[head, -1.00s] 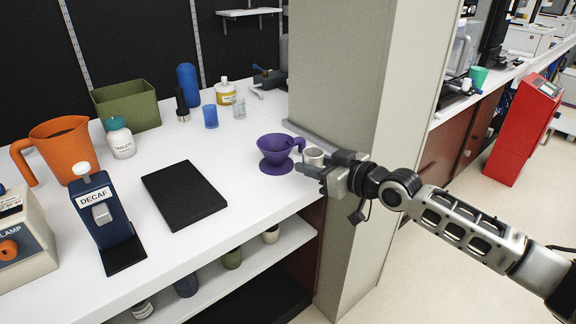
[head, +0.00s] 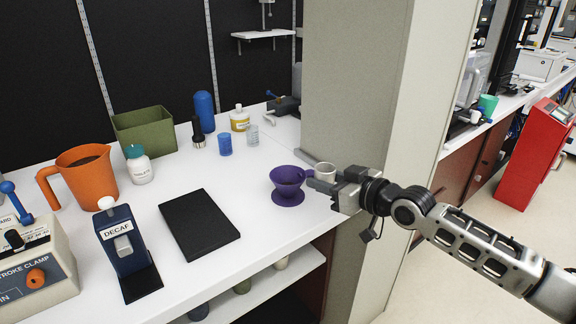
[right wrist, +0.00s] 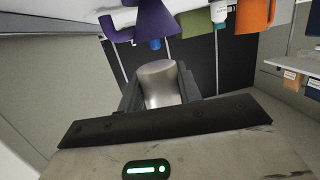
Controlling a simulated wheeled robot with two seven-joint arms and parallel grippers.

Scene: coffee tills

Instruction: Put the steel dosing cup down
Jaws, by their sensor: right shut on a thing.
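The steel dosing cup (head: 325,173) is a small grey metal cup. My right gripper (head: 326,184) is shut on it, at the right end of the white counter, beside the pillar. In the right wrist view the cup (right wrist: 160,84) sits between the two fingers (right wrist: 160,92). In the head view the gripper covers part of the cup. Whether its base touches the counter cannot be told. A purple dripper (head: 288,183) stands on the counter just left of the cup. My left gripper is not in view.
A flat black pad (head: 199,224) lies on the white counter (head: 250,215), with bare surface around it. The DECAF dispenser (head: 122,245), orange jug (head: 88,178) and green bin (head: 143,131) stand left. A blue cup (head: 225,145) stands behind. The pillar (head: 352,100) rises close by.

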